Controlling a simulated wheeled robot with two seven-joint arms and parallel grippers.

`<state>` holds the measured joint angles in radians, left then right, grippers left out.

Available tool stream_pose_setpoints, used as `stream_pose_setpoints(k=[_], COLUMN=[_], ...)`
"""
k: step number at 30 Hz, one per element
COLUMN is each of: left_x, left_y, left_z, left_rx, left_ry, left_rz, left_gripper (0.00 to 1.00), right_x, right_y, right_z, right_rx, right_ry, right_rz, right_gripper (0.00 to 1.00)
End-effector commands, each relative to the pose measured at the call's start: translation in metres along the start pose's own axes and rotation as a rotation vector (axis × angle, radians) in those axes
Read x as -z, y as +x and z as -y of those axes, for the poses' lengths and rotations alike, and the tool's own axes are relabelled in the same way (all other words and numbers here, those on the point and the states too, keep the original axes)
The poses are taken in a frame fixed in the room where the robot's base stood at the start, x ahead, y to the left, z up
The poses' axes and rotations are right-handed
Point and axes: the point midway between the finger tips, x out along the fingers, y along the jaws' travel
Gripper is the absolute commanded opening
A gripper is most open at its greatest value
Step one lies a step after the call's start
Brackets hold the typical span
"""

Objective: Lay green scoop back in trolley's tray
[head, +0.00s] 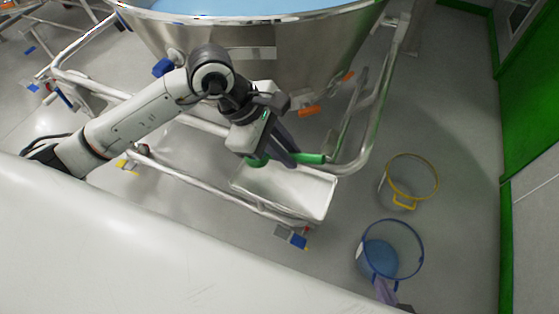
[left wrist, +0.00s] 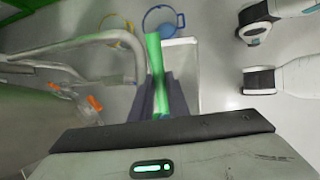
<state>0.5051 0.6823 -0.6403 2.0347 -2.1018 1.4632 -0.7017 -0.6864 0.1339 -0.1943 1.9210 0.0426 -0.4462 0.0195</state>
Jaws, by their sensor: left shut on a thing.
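My left gripper (head: 287,157) is shut on the green scoop (head: 311,158), which lies across its fingers above the trolley's tray. In the left wrist view the scoop (left wrist: 156,65) shows as a green bar running out between the dark fingers. The white tray (head: 318,202) hangs on the near side of the trolley frame and looks empty where it shows; its far part is hidden by my gripper. It also shows behind the scoop in the left wrist view (left wrist: 183,60). My right gripper (head: 384,292) shows only in part at the bottom edge, its opening unclear.
A large steel vessel (head: 290,55) stands over the trolley's tube frame (head: 372,140). A yellow-rimmed bucket (head: 435,185) and a blue-rimmed bucket (head: 421,255) stand on the floor to the right. Grey floor is open around them, up to a green-edged wall.

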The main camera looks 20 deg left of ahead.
Motion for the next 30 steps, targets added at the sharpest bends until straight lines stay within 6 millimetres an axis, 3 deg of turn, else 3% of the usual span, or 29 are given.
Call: stream_pose_setpoints(k=[3, 16, 28, 29, 30], left_x=[0.01, 0.03, 0.034, 0.034, 0.033], left_y=[0.02, 0.062, 0.07, 0.069, 0.068], left_z=[0.006, 0.014, 0.015, 0.015, 0.015], left_rx=[0.004, 0.003, -0.001, -0.001, -0.001], left_ry=[-0.003, -0.003, 0.001, 0.001, 0.001], left_rz=[0.0, 0.0, 0.0, 0.0, 0.0], left_gripper=[0.0, 0.0, 0.0, 0.18, 0.25], right_x=[0.0, 0.001, -0.003, -0.002, -0.002], right_y=[-0.001, -0.001, 0.003, 0.002, 0.001], right_z=[0.0, -0.001, -0.001, -0.001, -0.001], right_rx=[0.0, -0.001, -0.002, -0.001, -0.002], right_ry=[0.0, 0.001, 0.0, 0.0, 0.0], right_rz=[0.001, 0.001, 0.002, 0.002, 0.003], right_gripper=[0.0, 0.0, 0.0, 0.0, 0.0])
